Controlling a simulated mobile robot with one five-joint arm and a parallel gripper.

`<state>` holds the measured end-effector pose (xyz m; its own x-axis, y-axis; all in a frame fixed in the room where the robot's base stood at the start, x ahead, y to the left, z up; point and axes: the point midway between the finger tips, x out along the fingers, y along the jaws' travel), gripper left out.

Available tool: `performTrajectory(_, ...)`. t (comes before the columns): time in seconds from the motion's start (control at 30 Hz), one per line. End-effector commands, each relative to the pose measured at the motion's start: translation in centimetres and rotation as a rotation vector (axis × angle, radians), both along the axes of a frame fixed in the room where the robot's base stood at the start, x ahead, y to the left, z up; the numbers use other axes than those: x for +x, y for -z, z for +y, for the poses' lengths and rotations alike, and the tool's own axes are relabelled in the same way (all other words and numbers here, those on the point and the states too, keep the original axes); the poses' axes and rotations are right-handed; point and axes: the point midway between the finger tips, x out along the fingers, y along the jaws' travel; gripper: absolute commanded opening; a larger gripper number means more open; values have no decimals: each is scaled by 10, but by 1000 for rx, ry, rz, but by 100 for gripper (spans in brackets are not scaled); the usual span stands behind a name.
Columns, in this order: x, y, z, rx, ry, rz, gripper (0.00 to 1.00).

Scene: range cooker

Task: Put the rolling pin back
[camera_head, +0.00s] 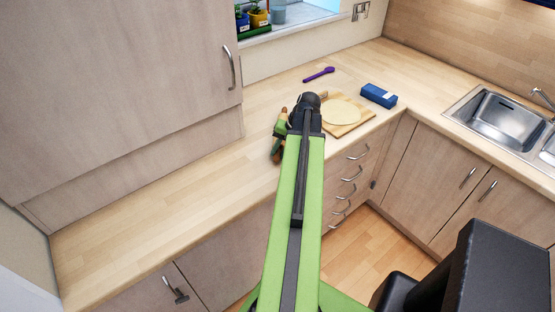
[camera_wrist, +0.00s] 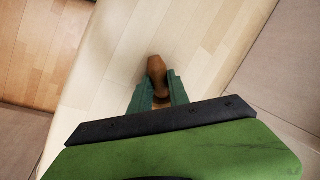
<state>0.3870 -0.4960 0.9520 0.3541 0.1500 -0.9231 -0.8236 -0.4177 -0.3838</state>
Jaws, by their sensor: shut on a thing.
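The rolling pin is brown wood. In the wrist view one rounded end of the rolling pin (camera_wrist: 157,68) sticks out between the green fingers of my gripper (camera_wrist: 157,88). My gripper is shut on it. In the head view my gripper (camera_head: 280,130) is at the worktop, left of the wooden board, and brown parts of the pin show beside its fingers. My arm hides much of the gripper there. I cannot tell whether the pin touches the worktop.
A wooden board (camera_head: 367,117) with flat round dough (camera_head: 340,111) lies right of my gripper. A purple spoon (camera_head: 319,74) and a blue box (camera_head: 379,95) lie nearby. A wall cupboard (camera_head: 120,80) stands at the left. The worktop (camera_head: 150,215) at the left front is clear.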

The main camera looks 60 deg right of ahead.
Motion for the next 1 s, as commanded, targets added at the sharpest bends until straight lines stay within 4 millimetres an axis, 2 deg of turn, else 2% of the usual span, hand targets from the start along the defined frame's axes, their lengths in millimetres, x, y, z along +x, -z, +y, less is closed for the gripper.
performTrajectory(0.17, 0, -2, 0, 0, 1, 0, 0)
performTrajectory(0.67, -2, 12, 0, 1, 2, 7, 0)
performTrajectory(0.7, -3, 12, 0, 2, 2, 9, 23)
performTrajectory(0.8, -3, 12, 0, 2, 2, 9, 36)
performTrajectory(0.87, -3, 12, 0, 2, 2, 9, 43)
performTrajectory(1.0, -3, 7, 0, 4, 2, 8, 43)
